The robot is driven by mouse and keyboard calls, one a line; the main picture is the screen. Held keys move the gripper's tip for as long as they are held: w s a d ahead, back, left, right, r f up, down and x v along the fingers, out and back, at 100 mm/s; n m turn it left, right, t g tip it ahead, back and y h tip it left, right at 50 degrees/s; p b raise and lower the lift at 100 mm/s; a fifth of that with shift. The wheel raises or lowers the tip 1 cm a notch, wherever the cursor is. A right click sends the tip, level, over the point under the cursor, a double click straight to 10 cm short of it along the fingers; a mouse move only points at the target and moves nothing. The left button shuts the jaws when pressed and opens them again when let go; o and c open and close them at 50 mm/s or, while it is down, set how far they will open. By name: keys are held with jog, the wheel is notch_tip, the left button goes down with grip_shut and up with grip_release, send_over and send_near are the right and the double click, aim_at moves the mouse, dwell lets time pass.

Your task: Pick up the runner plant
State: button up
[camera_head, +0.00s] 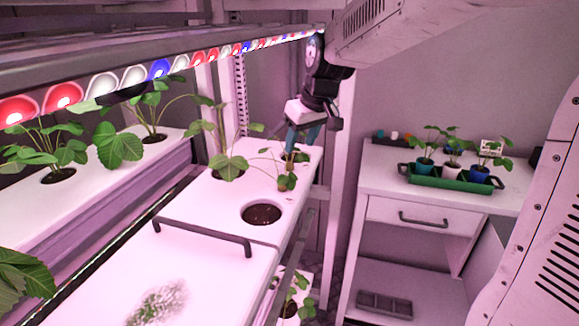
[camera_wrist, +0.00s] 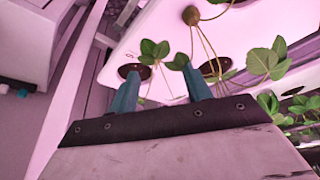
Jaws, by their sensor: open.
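The runner plant (camera_head: 287,181) is a small cluster of green leaves on thin stems at the right side of the white planter. It sits just below my gripper (camera_head: 303,143), which points down with its blue fingers apart. In the wrist view, small green leaves (camera_wrist: 154,51) show between and beyond the fingertips of my gripper (camera_wrist: 160,76). I see no firm contact with the fingers. A larger plant (camera_head: 228,163) grows left of the runner plant, with thin stems reaching toward it. Where the runner plant's base rests is hard to tell.
A soil-filled round hole (camera_head: 262,214) is open in the planter top (camera_head: 205,203), in front of the plants. A black handle bar (camera_head: 203,233) crosses the planter. A light strip (camera_head: 160,70) runs above. A cabinet at right bears a green tray (camera_head: 452,181) of potted plants.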

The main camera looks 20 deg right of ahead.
aim_at(290, 163)
jog(key=x, duration=0.3)
jog(key=w+x, duration=0.1)
jog(key=x, duration=0.2)
jog(key=w+x, duration=0.1)
jog(key=x, duration=0.2)
jog(key=shift+w+d+r, duration=0.1)
jog(key=shift+d, duration=0.15)
jog(key=c, duration=0.9)
